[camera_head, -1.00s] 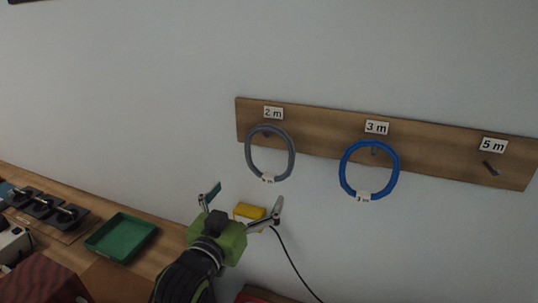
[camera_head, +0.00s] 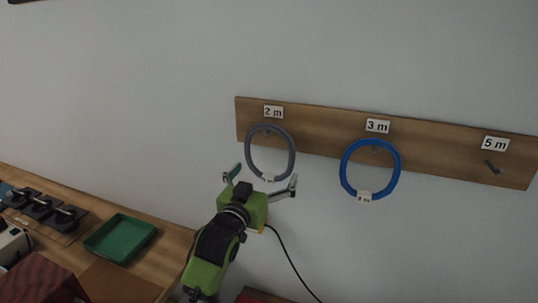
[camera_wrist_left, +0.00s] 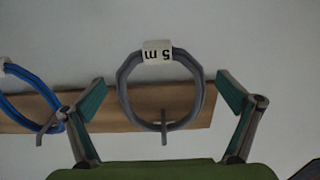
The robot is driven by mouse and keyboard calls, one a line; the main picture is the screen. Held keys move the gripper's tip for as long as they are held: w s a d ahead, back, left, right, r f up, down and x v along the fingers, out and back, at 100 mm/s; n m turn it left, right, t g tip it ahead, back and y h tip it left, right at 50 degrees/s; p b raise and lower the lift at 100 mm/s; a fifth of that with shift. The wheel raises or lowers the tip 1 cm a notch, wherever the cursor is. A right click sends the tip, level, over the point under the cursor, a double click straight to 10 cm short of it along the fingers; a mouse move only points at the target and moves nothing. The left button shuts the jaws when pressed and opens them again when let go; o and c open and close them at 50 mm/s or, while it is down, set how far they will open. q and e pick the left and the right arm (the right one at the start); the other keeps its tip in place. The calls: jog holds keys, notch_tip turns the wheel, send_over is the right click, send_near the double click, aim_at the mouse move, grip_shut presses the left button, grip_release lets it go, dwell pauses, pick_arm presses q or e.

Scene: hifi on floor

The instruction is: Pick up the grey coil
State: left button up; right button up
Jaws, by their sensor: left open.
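The grey coil (camera_head: 292,155) hangs from a peg under the "2 m" sign on a wooden board (camera_head: 330,138). Its small white tag is at its bottom edge. My left gripper (camera_head: 264,180) is open and empty, just below the coil, with its fingers spread. In the left wrist view, the coil (camera_wrist_left: 123,95) appears between the two open fingers, apart from both, with its tag (camera_wrist_left: 157,56) and the peg (camera_wrist_left: 164,127) showing. How far the fingers are from the coil in depth is hard to tell. My right gripper is not in view.
A blue coil (camera_head: 398,168) hangs to the right under "3 m"; it also shows in the left wrist view (camera_wrist_left: 38,90). The "5 m" peg (camera_head: 492,167) is empty. A green tray (camera_head: 121,238) lies on the bench at lower left. A black cable (camera_head: 290,262) runs down the wall.

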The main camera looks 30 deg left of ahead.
pick_arm(q)
jog(key=shift+p+x, duration=0.3)
jog(key=shift+x, duration=1.2)
jog(key=shift+f, duration=0.15)
jog(key=shift+d, duration=0.1)
jog(key=c, duration=1)
